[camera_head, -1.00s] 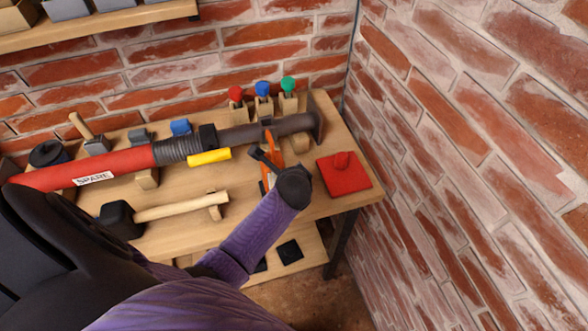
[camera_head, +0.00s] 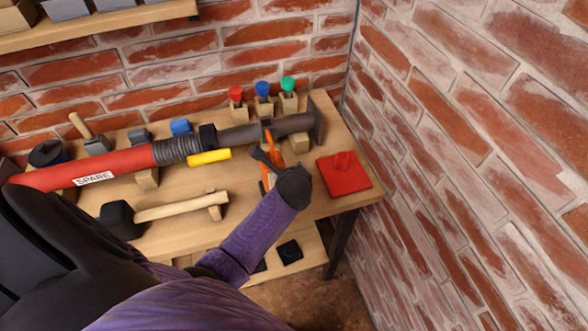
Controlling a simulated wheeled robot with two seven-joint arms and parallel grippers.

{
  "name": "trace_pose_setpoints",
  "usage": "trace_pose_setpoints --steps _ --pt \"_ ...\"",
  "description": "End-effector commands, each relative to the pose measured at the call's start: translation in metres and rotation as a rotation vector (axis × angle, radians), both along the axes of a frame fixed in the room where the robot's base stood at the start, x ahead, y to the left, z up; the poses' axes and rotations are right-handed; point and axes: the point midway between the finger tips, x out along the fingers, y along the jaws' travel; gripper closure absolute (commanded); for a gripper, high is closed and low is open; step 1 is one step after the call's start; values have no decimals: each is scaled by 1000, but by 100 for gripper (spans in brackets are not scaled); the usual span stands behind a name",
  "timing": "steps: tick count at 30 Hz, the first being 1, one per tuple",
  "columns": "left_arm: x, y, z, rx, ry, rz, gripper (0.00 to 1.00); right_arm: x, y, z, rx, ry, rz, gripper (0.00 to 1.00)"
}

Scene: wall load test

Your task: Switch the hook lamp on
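I cannot identify a hook lamp with certainty in this view. My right arm comes in from the bottom, and its gripper (camera_head: 268,160) is low over the right half of the wooden bench (camera_head: 238,235). Orange parts (camera_head: 273,148) show beside and below its dark fingers. I cannot tell whether these belong to the gripper or to a thing in it, and the finger gap is unclear. The gripper is just in front of a long red and dark grey tool (camera_head: 120,165) marked SPARE. My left gripper is not in view.
A red plate with a knob (camera_head: 343,182) lies right of my gripper. Red, blue and green-topped pegs (camera_head: 263,90) stand behind it. A yellow cylinder (camera_head: 209,156) and a mallet (camera_head: 165,211) are to the left. A brick wall (camera_head: 480,150) closes the right side.

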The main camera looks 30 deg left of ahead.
Motion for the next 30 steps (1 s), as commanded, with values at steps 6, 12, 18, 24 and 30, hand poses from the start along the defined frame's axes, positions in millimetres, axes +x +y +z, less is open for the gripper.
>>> trace_pose_setpoints --steps 6,12,18,24,30 --pt "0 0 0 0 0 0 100 0 -1 0 -1 1 0 41" --pt "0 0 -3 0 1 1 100 0 -1 -1 -2 1 0 41" --pt "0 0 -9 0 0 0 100 -1 -1 -2 -2 1 0 41" --pt "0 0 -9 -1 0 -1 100 -1 -1 -2 -1 2 1 41" --pt "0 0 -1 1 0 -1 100 0 -1 9 -2 0 1 41"
